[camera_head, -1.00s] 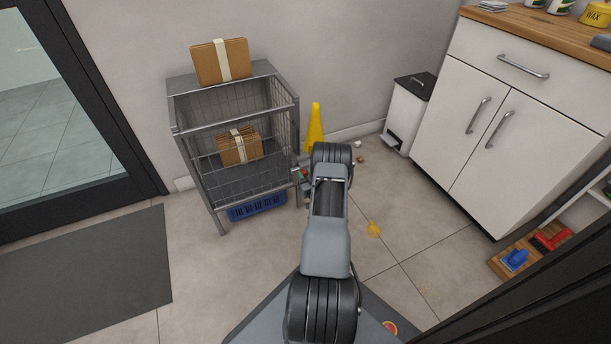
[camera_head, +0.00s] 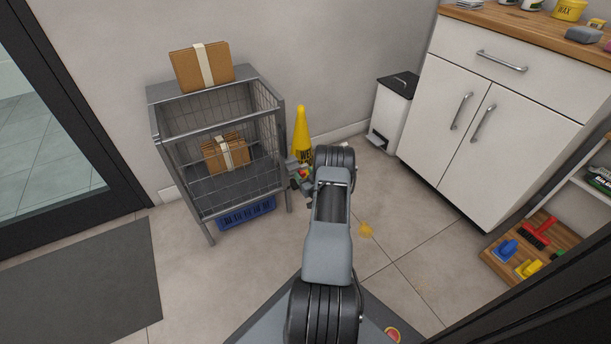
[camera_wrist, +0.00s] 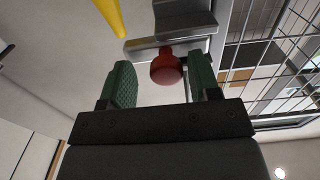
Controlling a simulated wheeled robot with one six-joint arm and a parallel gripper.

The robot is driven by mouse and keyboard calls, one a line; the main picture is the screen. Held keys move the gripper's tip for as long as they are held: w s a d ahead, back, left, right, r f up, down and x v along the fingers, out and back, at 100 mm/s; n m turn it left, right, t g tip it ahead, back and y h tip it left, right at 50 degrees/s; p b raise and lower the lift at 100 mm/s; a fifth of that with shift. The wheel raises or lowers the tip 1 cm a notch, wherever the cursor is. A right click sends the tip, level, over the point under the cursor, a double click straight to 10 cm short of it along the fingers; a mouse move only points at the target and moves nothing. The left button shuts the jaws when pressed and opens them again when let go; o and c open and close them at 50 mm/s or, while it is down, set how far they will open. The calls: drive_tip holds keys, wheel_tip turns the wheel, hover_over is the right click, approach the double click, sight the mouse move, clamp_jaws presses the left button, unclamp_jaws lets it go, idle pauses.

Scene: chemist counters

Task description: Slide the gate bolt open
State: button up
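The gate bolt's red knob (camera_wrist: 166,68) shows in the wrist view, sticking out from a grey metal bar (camera_wrist: 152,47) beside a metal post. My gripper (camera_wrist: 163,86) has its two green-padded fingers apart, one on each side of the knob. A gap shows on the left of the knob and a narrower one on the right. In the head view my gripper (camera_head: 301,175) is at the right front corner of the wire cage cart (camera_head: 216,118). My arm hides part of that area, and the bolt is too small to make out there.
A yellow cone (camera_head: 302,132) stands right behind my gripper. A white bin (camera_head: 392,110) and a white cabinet (camera_head: 480,120) are to the right. Taped boxes sit on and in the cart, and a blue crate (camera_head: 247,213) is beneath it. A grey mat (camera_head: 80,285) lies left.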

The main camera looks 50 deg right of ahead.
drive_tip(key=p+v, duration=0.4)
drive_tip(key=v, duration=1)
drive_tip(key=shift+p, duration=0.4)
drive_tip(key=shift+w, duration=0.1)
